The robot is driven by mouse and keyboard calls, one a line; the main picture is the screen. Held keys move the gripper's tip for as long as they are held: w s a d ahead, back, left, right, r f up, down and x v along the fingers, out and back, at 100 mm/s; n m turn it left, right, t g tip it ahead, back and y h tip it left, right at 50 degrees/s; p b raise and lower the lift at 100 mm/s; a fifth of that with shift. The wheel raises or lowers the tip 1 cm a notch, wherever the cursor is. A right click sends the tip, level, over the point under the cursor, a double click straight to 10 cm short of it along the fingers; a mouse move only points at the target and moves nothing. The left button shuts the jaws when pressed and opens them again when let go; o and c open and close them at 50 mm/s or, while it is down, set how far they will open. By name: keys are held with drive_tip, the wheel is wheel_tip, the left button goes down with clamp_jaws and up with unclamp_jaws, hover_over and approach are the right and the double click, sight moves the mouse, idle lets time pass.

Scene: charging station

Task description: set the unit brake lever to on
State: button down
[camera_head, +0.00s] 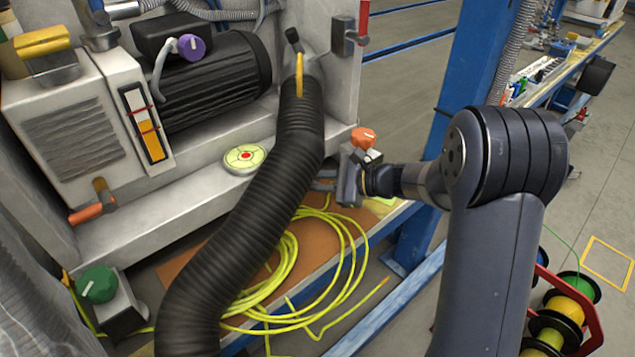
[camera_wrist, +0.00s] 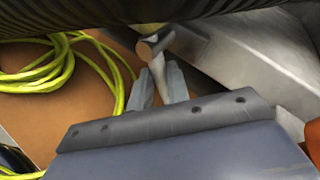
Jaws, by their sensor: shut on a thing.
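My gripper (camera_head: 325,181) is at the front right edge of the machine, just right of the black ribbed hose. In the wrist view, my gripper (camera_wrist: 158,85) has its two grey fingers closed around a small grey metal lever (camera_wrist: 155,50) with a rounded pivot end. The finger tips sit on either side of its bar. No label shows, so its on or off mark cannot be read. In the head view the hose and my gripper hide this lever.
The thick black hose (camera_head: 245,220) runs close to my gripper's left. An orange knob (camera_head: 363,138) on a small box stands just above my wrist. Yellow cable coils (camera_head: 290,260) lie below on a brown board. A blue post (camera_head: 450,120) stands behind my arm.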

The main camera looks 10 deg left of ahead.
drive_tip(key=shift+w+d+r+n+t+h+b, duration=0.1)
drive_tip(key=shift+r+n+t+h+b, duration=0.25)
drive_tip(key=shift+n+h, duration=0.45)
drive_tip(key=shift+w+d+r+n+t+h+b, duration=0.1)
drive_tip(key=shift+r+n+t+h+b, duration=0.35)
drive_tip(key=shift+n+t+h+b, duration=0.4)
drive_tip(key=shift+n, duration=0.35)
drive_tip(key=c, duration=1.3)
unclamp_jaws()
drive_tip(key=shift+c, duration=0.2)
drive_tip(key=shift+r, duration=0.15)
drive_tip(key=p+v, duration=0.3)
drive_tip(key=v, duration=0.7)
drive_tip(key=shift+d+r+p, duration=0.15)
drive_tip(key=shift+d+p, duration=0.15)
drive_tip(key=shift+p, duration=0.05)
